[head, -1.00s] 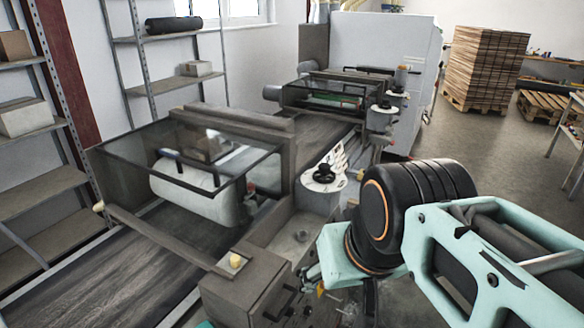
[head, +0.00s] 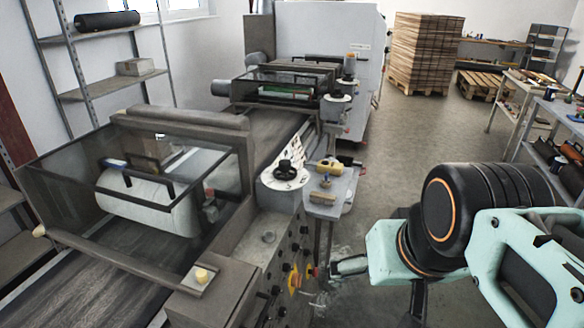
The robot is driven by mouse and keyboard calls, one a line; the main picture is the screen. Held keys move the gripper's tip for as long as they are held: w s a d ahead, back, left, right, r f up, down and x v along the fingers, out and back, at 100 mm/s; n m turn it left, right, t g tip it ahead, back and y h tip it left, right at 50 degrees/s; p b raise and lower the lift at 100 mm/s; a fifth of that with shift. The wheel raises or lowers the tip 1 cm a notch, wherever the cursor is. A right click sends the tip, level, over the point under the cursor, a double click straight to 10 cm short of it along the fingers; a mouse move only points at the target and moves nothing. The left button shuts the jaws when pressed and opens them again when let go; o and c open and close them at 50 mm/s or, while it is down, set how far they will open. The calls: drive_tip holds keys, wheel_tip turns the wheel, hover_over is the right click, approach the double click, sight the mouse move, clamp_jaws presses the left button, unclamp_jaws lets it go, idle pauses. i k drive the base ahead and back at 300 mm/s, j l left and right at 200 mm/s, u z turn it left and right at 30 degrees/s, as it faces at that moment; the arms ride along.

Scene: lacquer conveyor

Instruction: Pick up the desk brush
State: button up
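I cannot pick out the desk brush for certain. A small tan, brush-like piece (head: 322,198) lies on a small grey side shelf (head: 343,206) beside the conveyor machine, too small to identify surely. A yellow roll-like object (head: 329,167) lies behind it on the same shelf. My gripper (head: 340,268) shows only in part at the end of my arm, lower and nearer than this shelf, close to the machine's control panel. Its fingers are too small and dark to show whether they are open.
The conveyor machine (head: 215,262) with its glass-covered roller fills the left and centre. Knobs stick out of its side panel (head: 283,262) near my gripper. Cluttered workbenches (head: 530,108) stand at the right, and stacked boards (head: 418,60) at the back. Open floor (head: 420,130) lies between.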

sight(316, 197)
drive_tip(key=i+l, duration=0.1)
drive_tip(key=l, duration=0.2)
drive_tip(key=i+l, duration=0.15)
drive_tip(key=l, duration=0.15)
drive_tip(key=i+l, duration=0.1)
drive_tip(key=l, duration=0.25)
drive_tip(key=i+l, duration=0.65)
drive_tip(key=i, duration=0.45)
drive_tip(key=i+l, duration=0.15)
drive_tip(key=i, duration=0.4)
drive_tip(key=i+j, duration=0.1)
drive_tip(key=k+j+u, duration=0.1)
drive_tip(key=j, duration=0.25)
